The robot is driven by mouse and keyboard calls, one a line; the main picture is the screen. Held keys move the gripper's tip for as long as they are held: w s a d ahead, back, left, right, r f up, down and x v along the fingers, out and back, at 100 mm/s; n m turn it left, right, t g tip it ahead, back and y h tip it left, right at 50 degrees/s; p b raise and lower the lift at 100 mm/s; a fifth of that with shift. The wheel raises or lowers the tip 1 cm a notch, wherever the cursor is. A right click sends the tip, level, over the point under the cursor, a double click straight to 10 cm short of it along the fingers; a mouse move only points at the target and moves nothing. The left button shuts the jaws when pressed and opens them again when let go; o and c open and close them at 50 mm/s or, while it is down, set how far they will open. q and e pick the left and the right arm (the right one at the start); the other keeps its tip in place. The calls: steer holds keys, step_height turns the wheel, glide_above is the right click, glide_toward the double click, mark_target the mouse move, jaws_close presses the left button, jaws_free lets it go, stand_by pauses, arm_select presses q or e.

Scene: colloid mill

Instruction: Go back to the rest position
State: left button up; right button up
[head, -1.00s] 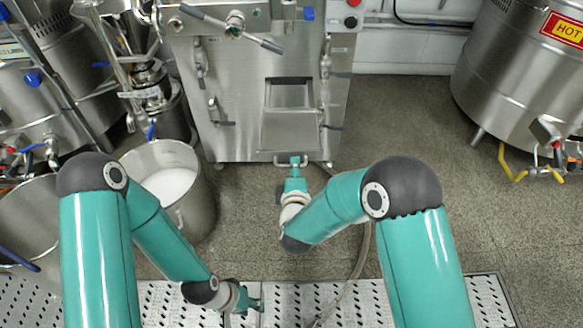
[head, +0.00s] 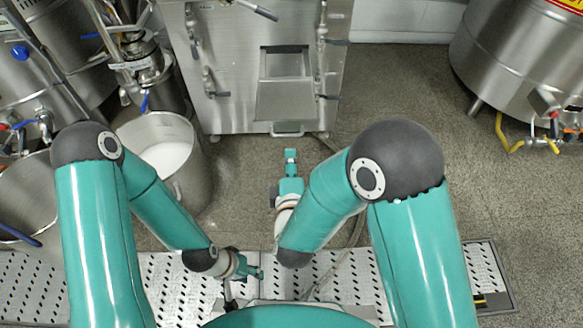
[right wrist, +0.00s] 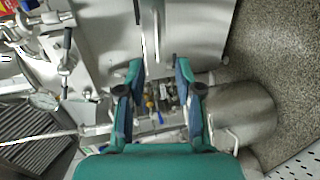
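My right gripper (head: 290,155) is in front of the steel machine (head: 225,70), just short of the handle (head: 287,133) at the lower edge of its sloping panel (head: 285,100). In the right wrist view the right gripper's two fingers (right wrist: 160,75) are apart with nothing between them. My left gripper (head: 258,273) is low, over the perforated platform; it is small and its fingers are not clear enough to tell whether it is open or shut.
A steel pot with white contents (head: 195,175) stands left of the machine, near my left arm. A big round tank (head: 510,65) stands at the right, with yellow-handled valves (head: 510,135). The perforated platform (head: 190,290) runs along the front. Bare floor (head: 410,100) lies between machine and tank.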

steer(key=shift+v, duration=1)
steer(key=shift+d, duration=0.15)
steer(key=d+f+m+g+h, duration=0.25)
steer(key=d+f, duration=0.35)
steer(key=d, duration=0.4)
steer(key=d+f+m+g+h, duration=0.1)
steer(key=d+f+m+g, duration=0.15)
steer(key=d+f, duration=0.55)
steer(key=s+d+f+m+g+y, duration=0.1)
steer(key=s+f+m+g+y, duration=0.35)
steer(key=s+f+m, duration=0.35)
steer(key=s+a+m+g+y, duration=0.2)
steer(key=s+a+m+g, duration=0.3)
steer(key=s+m, duration=0.45)
step_height(320, 180, up, 33)
steer(key=n+p, duration=0.1)
steer(key=p, duration=3.3)
steer(key=shift+s, duration=0.5)
